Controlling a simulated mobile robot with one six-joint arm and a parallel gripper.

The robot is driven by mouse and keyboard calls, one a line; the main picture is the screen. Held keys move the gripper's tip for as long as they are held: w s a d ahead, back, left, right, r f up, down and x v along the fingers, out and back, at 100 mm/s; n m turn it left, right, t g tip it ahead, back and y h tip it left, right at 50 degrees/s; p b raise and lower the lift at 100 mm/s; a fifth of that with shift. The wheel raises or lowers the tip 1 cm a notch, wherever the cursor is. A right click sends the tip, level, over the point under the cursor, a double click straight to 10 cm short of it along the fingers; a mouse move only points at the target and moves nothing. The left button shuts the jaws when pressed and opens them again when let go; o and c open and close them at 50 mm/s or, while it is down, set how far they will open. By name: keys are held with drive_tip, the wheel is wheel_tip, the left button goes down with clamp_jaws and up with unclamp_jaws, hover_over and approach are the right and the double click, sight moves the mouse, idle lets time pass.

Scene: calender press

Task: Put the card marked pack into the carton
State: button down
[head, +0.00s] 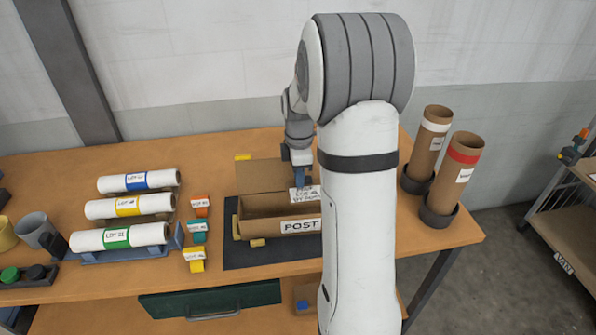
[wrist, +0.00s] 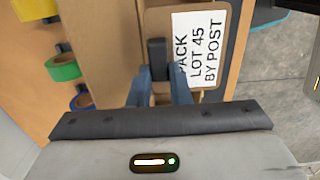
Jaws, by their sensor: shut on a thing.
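The card marked pack (head: 304,194) has a white label on a brown board; in the wrist view (wrist: 200,45) it reads "PACK LOT 45 BY POST". My gripper (head: 301,177) has blue fingers, which in the wrist view (wrist: 158,85) are closed about a dark grip tab on the card. The open carton (head: 262,228), marked POST, stands on a dark mat with its lid raised at the back. The card hangs at the carton's right part, upright; whether its lower edge is inside is hard to tell. My arm hides the carton's right end.
Three white rolls with blue, yellow and green bands (head: 130,208) lie on a rack at left. Orange, teal and yellow tape pieces (head: 196,231) lie left of the carton. Two brown tubes (head: 450,175) stand at right. A green drawer (head: 210,300) is below the table.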

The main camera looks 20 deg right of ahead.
wheel_tip(320, 180, down, 4)
drive_tip(key=shift+f+b, duration=0.15)
drive_tip(key=shift+b, duration=1.05)
drive_tip(key=c, duration=1.3)
unclamp_jaws()
drive_tip(key=shift+o, duration=0.2)
wheel_tip(320, 180, up, 8)
drive_tip(key=shift+f+b, duration=0.25)
drive_tip(key=shift+b, duration=0.1)
drive_tip(key=shift+r, duration=0.2)
drive_tip(key=shift+s+a, duration=0.1)
